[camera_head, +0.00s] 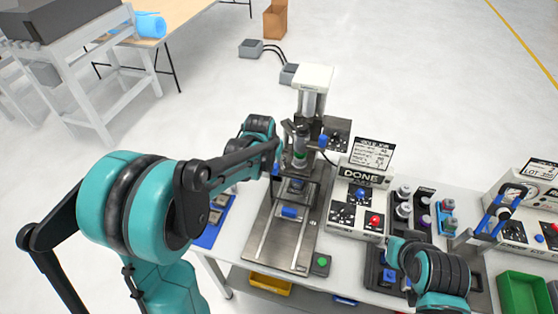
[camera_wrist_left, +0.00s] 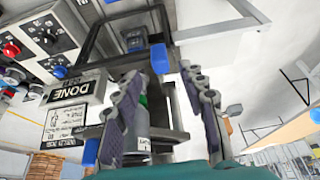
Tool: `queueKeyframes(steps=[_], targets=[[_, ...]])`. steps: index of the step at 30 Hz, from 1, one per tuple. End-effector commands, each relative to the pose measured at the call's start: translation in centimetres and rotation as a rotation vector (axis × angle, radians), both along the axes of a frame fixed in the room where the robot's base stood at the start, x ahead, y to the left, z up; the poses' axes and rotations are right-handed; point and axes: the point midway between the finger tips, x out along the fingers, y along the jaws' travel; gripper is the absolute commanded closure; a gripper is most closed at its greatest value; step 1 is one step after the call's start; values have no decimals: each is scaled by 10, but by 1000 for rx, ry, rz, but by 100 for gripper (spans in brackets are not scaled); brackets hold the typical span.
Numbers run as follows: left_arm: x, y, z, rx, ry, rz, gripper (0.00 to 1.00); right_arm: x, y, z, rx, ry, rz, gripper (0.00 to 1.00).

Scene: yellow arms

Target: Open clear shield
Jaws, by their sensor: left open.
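The clear shield (camera_head: 311,205) is a dark-framed see-through guard at the front of the press on the bench. In the left wrist view the dark frame (camera_wrist_left: 95,42) crosses the top, with the blue handle (camera_wrist_left: 160,58) at the upper middle. My left gripper (camera_head: 276,158) is beside the press, above and behind the handle in the head picture. In the left wrist view its fingers (camera_wrist_left: 160,80) are spread, and the handle appears between and just past the tips, not gripped. My right gripper's fingers are hidden behind its arm.
The press (camera_head: 312,80) rises behind the shield. A control box with a DONE sign (camera_head: 361,178) and red button stands right of it. A green button box (camera_head: 320,264) is at the bench front. Bottles (camera_head: 404,192) and a green bin (camera_head: 522,292) are further right.

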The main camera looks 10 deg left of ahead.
Motion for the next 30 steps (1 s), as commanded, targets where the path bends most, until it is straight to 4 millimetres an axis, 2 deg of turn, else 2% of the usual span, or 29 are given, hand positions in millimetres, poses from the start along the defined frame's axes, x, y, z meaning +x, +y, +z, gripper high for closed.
queueKeyframes(steps=[3,9,20,23,25,30], targets=[[9,0,-21,0,-1,0,59,0,0,-3,0,0,0,100],[19,-1,-44,0,-1,0,59,0,0,-5,0,0,0,100],[22,-1,-51,0,-1,0,59,0,0,-5,0,0,0,100],[22,-1,-51,0,-1,0,80,0,0,-5,0,0,0,100],[22,-1,-51,0,-1,0,98,0,0,-5,0,0,0,100],[21,-1,-51,0,-1,0,100,0,0,-5,0,0,0,100]])
